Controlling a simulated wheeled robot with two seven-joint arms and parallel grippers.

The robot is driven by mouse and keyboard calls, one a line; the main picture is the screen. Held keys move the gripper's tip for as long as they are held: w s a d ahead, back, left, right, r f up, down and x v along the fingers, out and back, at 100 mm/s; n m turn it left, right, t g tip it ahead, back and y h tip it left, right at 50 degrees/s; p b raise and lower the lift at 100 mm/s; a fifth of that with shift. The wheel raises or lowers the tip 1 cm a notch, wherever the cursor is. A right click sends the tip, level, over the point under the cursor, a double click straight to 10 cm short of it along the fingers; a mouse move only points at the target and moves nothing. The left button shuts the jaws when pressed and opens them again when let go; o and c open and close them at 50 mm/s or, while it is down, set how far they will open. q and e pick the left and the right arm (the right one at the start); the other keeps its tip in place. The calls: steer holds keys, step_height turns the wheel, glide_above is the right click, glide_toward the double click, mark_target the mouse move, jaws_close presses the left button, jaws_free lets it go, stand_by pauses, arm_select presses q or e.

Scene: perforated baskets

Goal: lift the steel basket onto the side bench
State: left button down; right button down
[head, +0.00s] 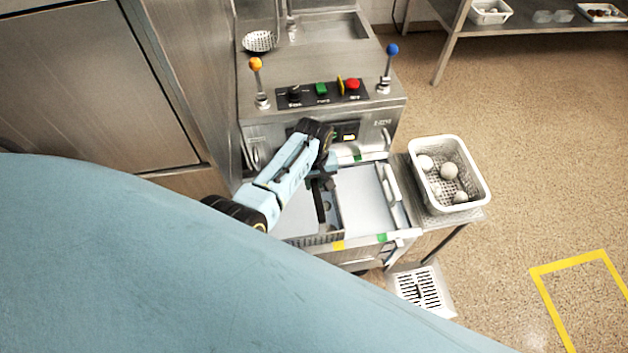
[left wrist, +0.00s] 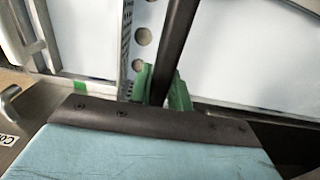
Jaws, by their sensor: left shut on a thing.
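The steel basket (head: 322,239) sits low in the machine's top; its perforated grey wall shows at the front, and much of it is hidden by my arm and a dark bar. My left gripper (head: 324,183) is above it, shut on a dark bar that looks like the basket's handle. The side bench (head: 470,214) stands right of the machine. My right gripper is not in view.
A white perforated basket (head: 413,152) with several pale balls stands on the side bench and covers most of it. Orange (head: 255,64) and blue (head: 392,49) knobbed levers rise behind my gripper. A floor drain (head: 420,290) lies below the bench.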

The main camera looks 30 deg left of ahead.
arm_select(q)
steer(key=shift+r+p, duration=0.8)
steer(key=shift+r, duration=0.5)
steer(key=shift+r+p, duration=1.45)
steer(key=shift+r, duration=0.65)
step_height(320, 180, up, 9)
steer(key=p, duration=1)
steer(key=shift+r+p, duration=0.15)
steer(key=shift+p, duration=0.2)
steer(key=shift+w+f, duration=0.1)
steer(key=shift+f, duration=0.1)
step_height(320, 180, down, 5)
steer(key=b, duration=0.6)
steer(key=shift+f, duration=0.1)
